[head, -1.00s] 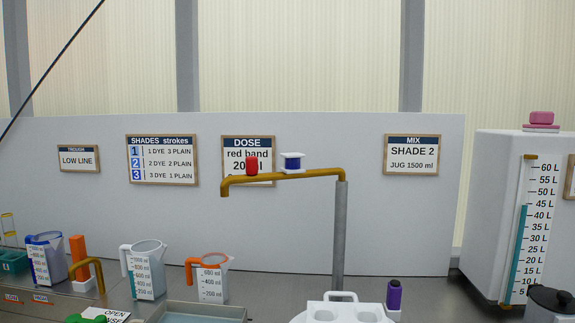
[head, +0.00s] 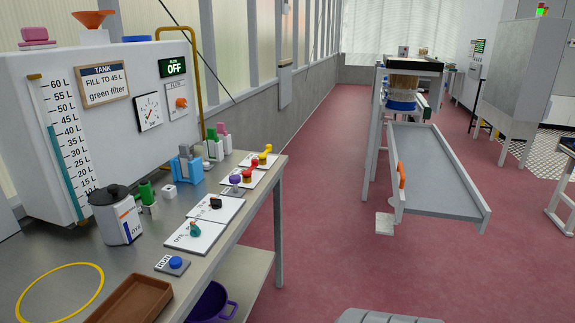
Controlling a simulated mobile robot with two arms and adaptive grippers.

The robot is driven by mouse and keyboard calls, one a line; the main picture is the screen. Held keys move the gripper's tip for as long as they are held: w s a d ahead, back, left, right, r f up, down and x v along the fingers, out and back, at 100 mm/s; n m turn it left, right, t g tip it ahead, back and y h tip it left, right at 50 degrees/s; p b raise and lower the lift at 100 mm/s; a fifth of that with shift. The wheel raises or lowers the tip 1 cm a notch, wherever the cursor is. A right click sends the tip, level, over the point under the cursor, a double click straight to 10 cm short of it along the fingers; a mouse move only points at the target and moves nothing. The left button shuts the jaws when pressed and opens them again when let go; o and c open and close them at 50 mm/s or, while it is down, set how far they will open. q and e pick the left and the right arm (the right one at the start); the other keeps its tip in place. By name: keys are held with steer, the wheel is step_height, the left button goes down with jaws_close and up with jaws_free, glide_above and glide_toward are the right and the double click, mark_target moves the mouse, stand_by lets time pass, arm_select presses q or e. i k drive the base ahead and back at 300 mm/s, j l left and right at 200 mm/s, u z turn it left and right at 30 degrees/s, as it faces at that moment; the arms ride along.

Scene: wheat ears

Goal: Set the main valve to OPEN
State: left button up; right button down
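Neither of my grippers shows in the head view. Nothing in this view is labelled as the main valve. The nearest controls are on the side of the white tank (head: 75,80) at the left. There, a small dark display (head: 173,67) reads OFF in green. Below it is a light panel (head: 178,112) with an orange knob (head: 181,102). The tank's level scale (head: 62,150) runs up to 60 L, with a teal column to about 40 L.
A grey bench (head: 130,270) holds a jug (head: 115,215), labelled cards with coloured knobs, a blue button (head: 175,263) and a brown tray (head: 128,300). A purple pot (head: 212,303) is beneath. Red floor (head: 320,240) is free between bench and the grey trough (head: 435,175).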

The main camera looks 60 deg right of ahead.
mark_target(254, 162)
steer(key=z, duration=1.75)
steer(key=i+l, duration=0.2)
steer(key=i, duration=0.3)
steer(key=i+l+z, duration=0.1)
steer(key=i+l, duration=0.15)
steer(key=i, duration=0.25)
steer(key=i+l, duration=0.15)
steer(key=i, duration=0.4)
steer(key=i+l+z, duration=0.15)
steer(key=i, duration=0.35)
